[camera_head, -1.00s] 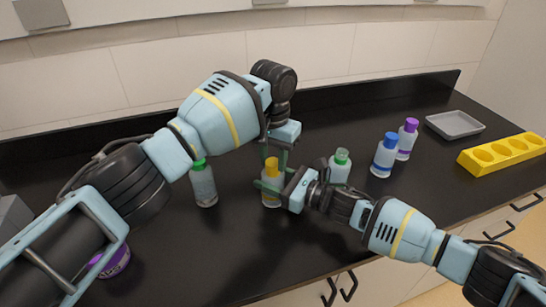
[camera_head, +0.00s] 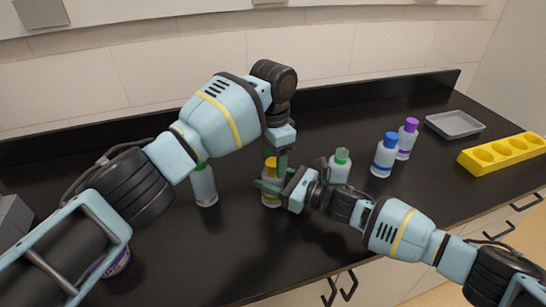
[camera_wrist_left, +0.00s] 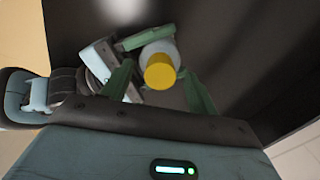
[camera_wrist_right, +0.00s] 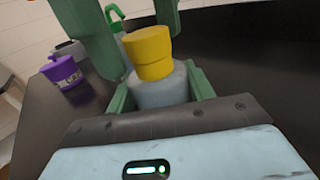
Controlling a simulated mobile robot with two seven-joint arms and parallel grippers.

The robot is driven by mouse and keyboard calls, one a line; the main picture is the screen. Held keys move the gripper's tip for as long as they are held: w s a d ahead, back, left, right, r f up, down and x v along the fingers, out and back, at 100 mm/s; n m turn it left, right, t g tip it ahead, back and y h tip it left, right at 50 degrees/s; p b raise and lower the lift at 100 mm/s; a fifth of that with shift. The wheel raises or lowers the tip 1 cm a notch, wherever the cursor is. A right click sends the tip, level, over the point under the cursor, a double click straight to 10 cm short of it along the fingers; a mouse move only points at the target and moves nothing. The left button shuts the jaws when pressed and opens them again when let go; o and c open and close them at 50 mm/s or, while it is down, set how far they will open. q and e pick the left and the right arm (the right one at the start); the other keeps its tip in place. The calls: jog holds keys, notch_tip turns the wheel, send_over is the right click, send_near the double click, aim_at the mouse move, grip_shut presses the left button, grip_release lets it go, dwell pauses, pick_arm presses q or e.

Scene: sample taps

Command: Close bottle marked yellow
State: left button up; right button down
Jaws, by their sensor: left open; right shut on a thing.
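The bottle marked yellow (camera_head: 270,198) stands upright on the dark counter with a yellow cap (camera_wrist_right: 148,50) on its top. My right gripper (camera_wrist_right: 160,92) is shut around the bottle's body from the right side. My left gripper (camera_head: 276,160) is above, pointing down and open, with its fingers on either side of the cap. In the left wrist view the yellow cap (camera_wrist_left: 160,71) sits between the spread fingers, with gaps beside it. I cannot tell how tightly the cap sits.
Blue-capped (camera_head: 384,157) and purple-capped (camera_head: 407,140) bottles, a grey tray (camera_head: 455,124) and a yellow rack (camera_head: 505,152) are further right. A purple container (camera_head: 117,264) is front left.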

aim_at(283, 183)
pick_arm(q)
notch_tip(283, 183, up, 12)
dwell(0.6)
pick_arm(e)
jog(key=shift+c, duration=2.4)
grip_release()
pick_arm(q)
jog(key=shift+f, duration=0.25)
pick_arm(e)
jog(key=shift+v, duration=3.9)
pick_arm(q)
jog(key=shift+f, duration=0.1)
